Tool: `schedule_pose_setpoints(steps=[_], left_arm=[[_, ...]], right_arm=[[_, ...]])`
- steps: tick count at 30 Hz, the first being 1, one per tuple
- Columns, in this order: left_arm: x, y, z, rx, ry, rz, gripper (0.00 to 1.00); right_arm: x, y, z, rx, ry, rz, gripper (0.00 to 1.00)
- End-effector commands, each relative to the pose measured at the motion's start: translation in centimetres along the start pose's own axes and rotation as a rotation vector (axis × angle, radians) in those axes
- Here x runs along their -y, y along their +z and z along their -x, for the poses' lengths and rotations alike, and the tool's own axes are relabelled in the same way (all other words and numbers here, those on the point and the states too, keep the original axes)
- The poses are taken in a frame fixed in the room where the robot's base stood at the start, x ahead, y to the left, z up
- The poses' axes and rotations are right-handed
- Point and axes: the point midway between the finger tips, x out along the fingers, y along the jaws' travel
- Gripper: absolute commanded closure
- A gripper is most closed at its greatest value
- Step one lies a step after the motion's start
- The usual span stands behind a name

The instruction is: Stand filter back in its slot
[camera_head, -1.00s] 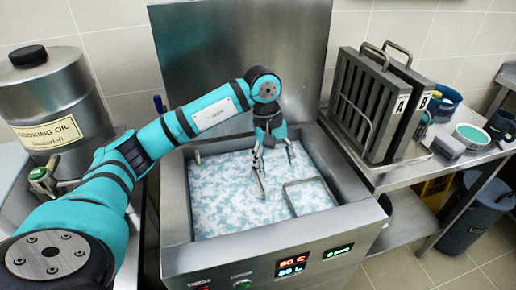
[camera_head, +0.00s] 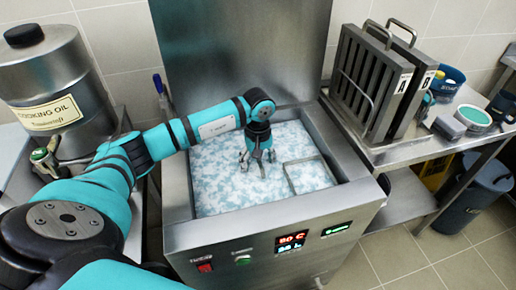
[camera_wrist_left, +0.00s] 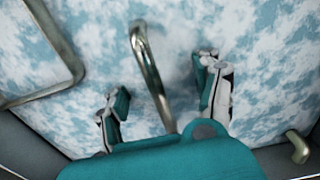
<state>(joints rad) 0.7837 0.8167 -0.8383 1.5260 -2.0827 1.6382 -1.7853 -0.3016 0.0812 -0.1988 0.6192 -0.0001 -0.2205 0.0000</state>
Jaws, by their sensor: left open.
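My left gripper (camera_head: 258,165) is open, pointing down over the tank (camera_head: 178,205) of bluish-white foamy liquid. In the left wrist view a bent metal handle (camera_wrist_left: 150,75) rises from the foam between the two open fingers (camera_wrist_left: 162,100), apart from both as far as I can tell. Whatever the handle belongs to is hidden under the foam. A second metal loop (camera_head: 290,178) stands out of the foam right of the gripper; a loop also shows in the left wrist view (camera_wrist_left: 68,55). Two slatted filters, A (camera_head: 365,85) and B (camera_head: 418,100), stand upright on the right counter.
The tank's raised lid (camera_head: 240,50) stands behind it. A cooking oil drum (camera_head: 55,85) is at the left. A blue container (camera_head: 448,78), a teal-topped bowl (camera_head: 473,118) and a grey block (camera_head: 449,127) are on the right counter (camera_head: 400,150). A bin (camera_head: 475,195) stands below.

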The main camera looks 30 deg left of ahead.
Motion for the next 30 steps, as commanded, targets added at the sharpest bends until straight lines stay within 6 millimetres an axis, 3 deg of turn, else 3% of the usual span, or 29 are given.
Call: schedule_pose_setpoints(steps=[3,9,19,30], left_arm=[[0.0,0.1,-1.9,0.003,-0.001,-0.001,0.35],[0.0,0.0,-3.6,0.000,0.001,0.000,0.35],[0.0,0.0,-4.0,0.000,0.001,-0.001,0.35],[0.0,0.0,-3.9,0.000,0.001,-0.001,0.82]], right_arm=[[0.0,0.0,0.2,0.000,0.000,0.001,0.58],[0.1,-0.1,0.3,-0.001,-0.001,0.002,0.58],[0.1,-0.1,0.3,-0.002,-0.001,0.002,0.58],[0.1,-0.2,0.3,-0.003,-0.002,0.002,0.58]])
